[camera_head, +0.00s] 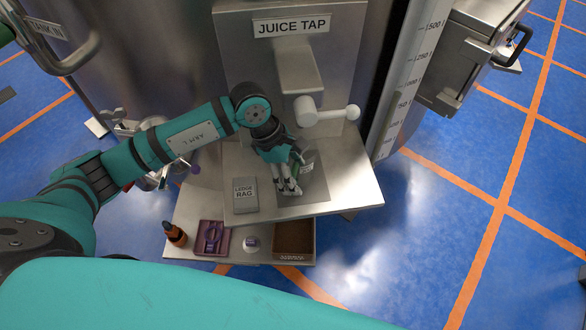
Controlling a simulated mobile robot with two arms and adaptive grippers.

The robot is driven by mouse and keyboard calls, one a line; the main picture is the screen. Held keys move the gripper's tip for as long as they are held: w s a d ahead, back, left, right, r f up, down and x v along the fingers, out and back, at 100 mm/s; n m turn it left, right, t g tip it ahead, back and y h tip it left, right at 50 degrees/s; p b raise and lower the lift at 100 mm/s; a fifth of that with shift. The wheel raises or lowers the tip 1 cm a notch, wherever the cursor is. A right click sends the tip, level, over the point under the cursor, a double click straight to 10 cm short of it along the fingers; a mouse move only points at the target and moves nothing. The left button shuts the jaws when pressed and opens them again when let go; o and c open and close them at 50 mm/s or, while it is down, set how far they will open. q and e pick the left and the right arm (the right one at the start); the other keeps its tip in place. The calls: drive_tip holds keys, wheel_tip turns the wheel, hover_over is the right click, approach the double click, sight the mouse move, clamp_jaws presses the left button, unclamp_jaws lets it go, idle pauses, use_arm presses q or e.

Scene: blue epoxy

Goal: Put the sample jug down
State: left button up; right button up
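My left gripper (287,187) reaches down over the metal shelf (345,185) under the juice tap (306,108). Its fingers point toward the front of the picture, over a darker grey mat (316,194). A small green and grey thing with a label (308,168) shows just right of the gripper. It may be the sample jug, but the gripper covers most of it. I cannot tell whether the fingers are closed on it or whether it rests on the mat. My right gripper is not in view.
A steel tank stands behind.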

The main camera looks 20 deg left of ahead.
use_arm(q)
drive_tip(key=shift+o, duration=0.5)
drive_tip(key=shift+w+a, duration=0.15)
drive_tip(key=b+v, duration=0.2)
drive_tip(key=v, duration=1)
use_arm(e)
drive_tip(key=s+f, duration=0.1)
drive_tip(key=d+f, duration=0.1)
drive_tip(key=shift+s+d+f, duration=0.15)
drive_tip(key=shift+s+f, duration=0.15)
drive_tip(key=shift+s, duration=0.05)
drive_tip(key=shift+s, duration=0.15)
